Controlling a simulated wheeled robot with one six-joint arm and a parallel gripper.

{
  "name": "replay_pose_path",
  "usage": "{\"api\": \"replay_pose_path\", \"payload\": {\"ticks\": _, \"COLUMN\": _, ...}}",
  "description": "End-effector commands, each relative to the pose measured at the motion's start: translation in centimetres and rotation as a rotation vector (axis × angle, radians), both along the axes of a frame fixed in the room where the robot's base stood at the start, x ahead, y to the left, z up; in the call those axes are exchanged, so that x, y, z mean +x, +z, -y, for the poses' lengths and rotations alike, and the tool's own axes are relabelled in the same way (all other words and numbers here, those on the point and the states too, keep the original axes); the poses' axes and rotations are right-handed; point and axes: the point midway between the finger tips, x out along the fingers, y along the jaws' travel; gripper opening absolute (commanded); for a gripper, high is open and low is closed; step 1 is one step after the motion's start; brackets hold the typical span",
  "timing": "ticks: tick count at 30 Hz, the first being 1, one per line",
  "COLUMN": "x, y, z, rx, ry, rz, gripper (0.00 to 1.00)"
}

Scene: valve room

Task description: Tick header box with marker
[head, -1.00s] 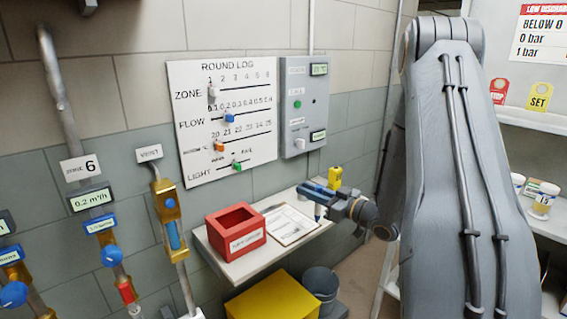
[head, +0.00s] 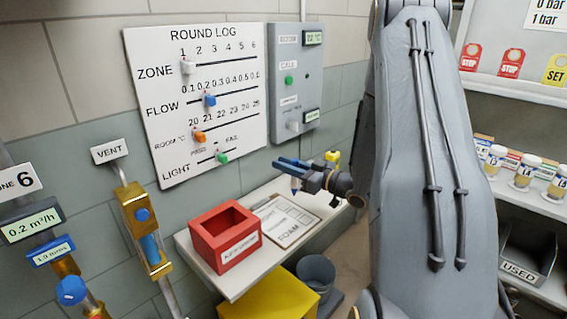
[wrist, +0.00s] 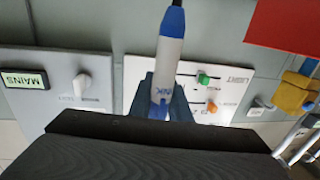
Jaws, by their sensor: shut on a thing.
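My gripper (head: 284,162) is shut on a marker (wrist: 171,45) with a pale body and blue ends. In the wrist view the marker sticks out between my dark blue fingers (wrist: 163,98). In the head view its lower part (head: 294,184) hangs down below the fingers, apart from the paper as far as I can tell. A clipboard (head: 318,210) with a white printed sheet (head: 288,226) lies on the wall shelf below my gripper. The sheet has outlined boxes near its far end and the word FOAM. The header box cannot be picked out clearly.
A red open box (head: 226,262) stands left of the clipboard on the white shelf (head: 187,250). A yellow object (head: 332,157) is behind my gripper. The round log board (head: 180,120) and grey panel (head: 296,85) hang on the wall behind. A grey bucket (head: 318,272) stands below.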

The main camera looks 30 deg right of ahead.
Motion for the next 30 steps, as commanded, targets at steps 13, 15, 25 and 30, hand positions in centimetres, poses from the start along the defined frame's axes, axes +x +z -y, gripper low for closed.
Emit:
{"api": "replay_pose_path", "payload": {"ticks": 13, "x": 0.1, "y": -4.3, "z": 0.0, "rx": 0.0, "ry": 0.0, "rz": -0.001, "gripper": 0.0}}
{"api": "replay_pose_path", "payload": {"ticks": 15, "x": 0.1, "y": -4.9, "z": 0.0, "rx": 0.0, "ry": 0.0, "rz": 0.0, "gripper": 0.0}}
{"api": "replay_pose_path", "payload": {"ticks": 25, "x": 0.0, "y": -6.1, "z": 0.0, "rx": -0.001, "ry": 0.0, "rz": 0.0, "gripper": 0.0}}
{"api": "replay_pose_path", "payload": {"ticks": 30, "x": 0.0, "y": -6.0, "z": 0.0, "rx": -0.001, "ry": 0.0, "rz": 0.0, "gripper": 0.0}}
